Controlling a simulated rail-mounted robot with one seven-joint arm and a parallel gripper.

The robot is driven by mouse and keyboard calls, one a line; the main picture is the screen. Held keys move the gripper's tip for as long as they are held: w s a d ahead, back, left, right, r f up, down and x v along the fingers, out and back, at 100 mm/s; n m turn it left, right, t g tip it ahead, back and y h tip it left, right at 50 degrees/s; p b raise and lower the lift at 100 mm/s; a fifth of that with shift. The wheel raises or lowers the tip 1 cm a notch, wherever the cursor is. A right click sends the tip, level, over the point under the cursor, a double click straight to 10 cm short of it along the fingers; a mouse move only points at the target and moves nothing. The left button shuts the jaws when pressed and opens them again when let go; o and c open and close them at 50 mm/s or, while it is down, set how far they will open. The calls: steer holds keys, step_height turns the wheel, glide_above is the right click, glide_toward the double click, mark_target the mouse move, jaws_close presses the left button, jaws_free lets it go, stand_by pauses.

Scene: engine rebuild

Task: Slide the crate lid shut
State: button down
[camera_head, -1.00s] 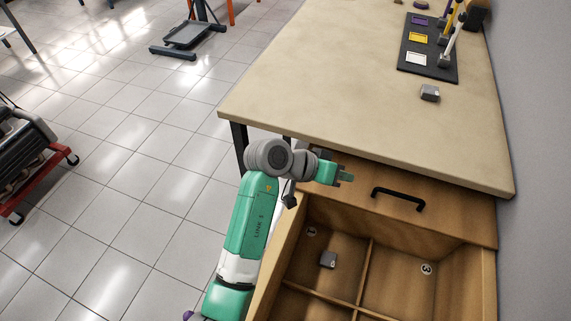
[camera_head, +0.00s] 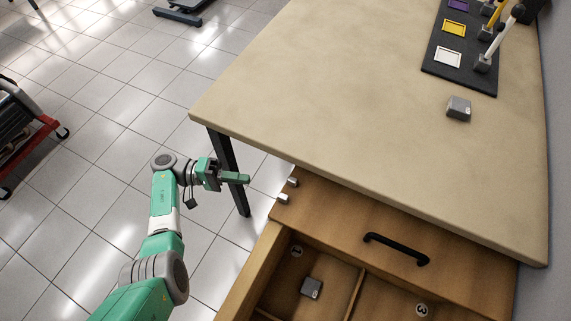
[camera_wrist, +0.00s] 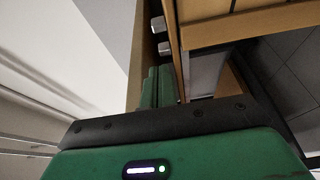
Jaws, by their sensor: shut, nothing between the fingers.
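The crate lid (camera_head: 338,218) is a flat wooden panel with a black bar handle (camera_head: 395,248). It lies at the crate's end nearest the table, partly hidden under the tabletop edge. The wooden crate (camera_head: 249,267) is open in front of the lid, showing divided compartments. Two small metal pegs (camera_head: 287,190) stick out at the lid's left end; they also show in the wrist view (camera_wrist: 160,35). My gripper (camera_head: 247,179) is shut and empty, left of the lid and apart from the handle. In the wrist view its fingers (camera_wrist: 158,85) point toward wooden edges.
A grey block (camera_head: 311,288) sits in the compartment marked 1. The large table (camera_head: 330,90) overhangs the lid, with a dark leg (camera_head: 228,170) near my gripper. On it are a grey block (camera_head: 458,108) and a black rack (camera_head: 440,68). Open tiled floor lies left.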

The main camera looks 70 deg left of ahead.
steer(key=d+x, duration=0.1)
steer(key=x, duration=0.8)
steer(key=shift+b, duration=0.35)
steer(key=shift+w+d+f, duration=0.1)
steer(key=shift+d, duration=0.05)
